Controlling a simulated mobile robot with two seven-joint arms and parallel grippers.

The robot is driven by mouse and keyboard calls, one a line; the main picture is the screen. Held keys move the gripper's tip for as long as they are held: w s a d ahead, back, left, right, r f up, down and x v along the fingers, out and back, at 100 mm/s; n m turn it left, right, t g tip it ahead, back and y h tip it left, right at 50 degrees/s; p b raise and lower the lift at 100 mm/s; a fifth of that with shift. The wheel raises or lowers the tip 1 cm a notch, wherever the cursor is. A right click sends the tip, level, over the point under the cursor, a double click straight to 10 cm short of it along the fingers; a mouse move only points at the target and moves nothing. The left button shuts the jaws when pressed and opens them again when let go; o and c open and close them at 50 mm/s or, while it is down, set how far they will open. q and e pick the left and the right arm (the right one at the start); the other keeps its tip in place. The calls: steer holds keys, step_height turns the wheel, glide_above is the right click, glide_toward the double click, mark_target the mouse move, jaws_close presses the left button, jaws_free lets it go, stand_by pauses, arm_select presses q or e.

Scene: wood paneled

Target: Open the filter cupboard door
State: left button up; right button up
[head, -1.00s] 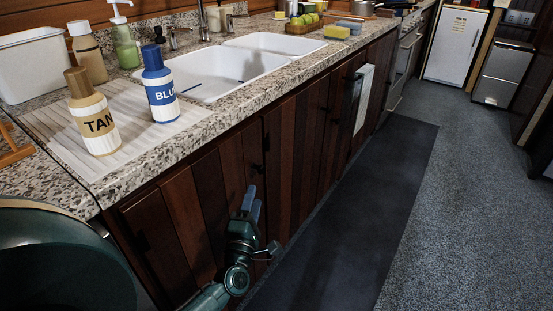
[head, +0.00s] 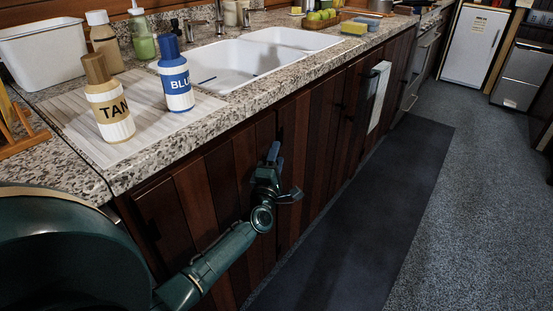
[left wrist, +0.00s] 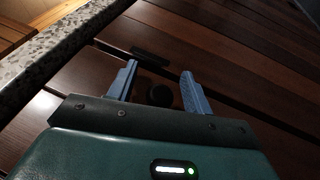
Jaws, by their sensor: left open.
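The dark wood cupboard doors (head: 215,190) below the sink counter are shut. No label shows which one is the filter cupboard. My left gripper (head: 273,153) is in front of these doors, just under the counter edge. In the left wrist view, its two blue fingers (left wrist: 159,70) are spread apart, pointing at the wood door front (left wrist: 235,75). A short black bar (left wrist: 150,57) lies near the fingertips, and a dark round piece (left wrist: 160,95) shows between the fingers. I cannot tell whether the fingers touch anything. My right gripper is not in view.
The granite counter (head: 150,160) overhangs the doors and carries a tan bottle (head: 108,105), a blue bottle (head: 176,80) and the white sink (head: 235,68). A towel (head: 379,95) hangs farther along. The dark floor mat (head: 370,200) is clear.

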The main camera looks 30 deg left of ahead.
arm_select(q)
steer(key=shift+c, duration=0.3)
jaws_close()
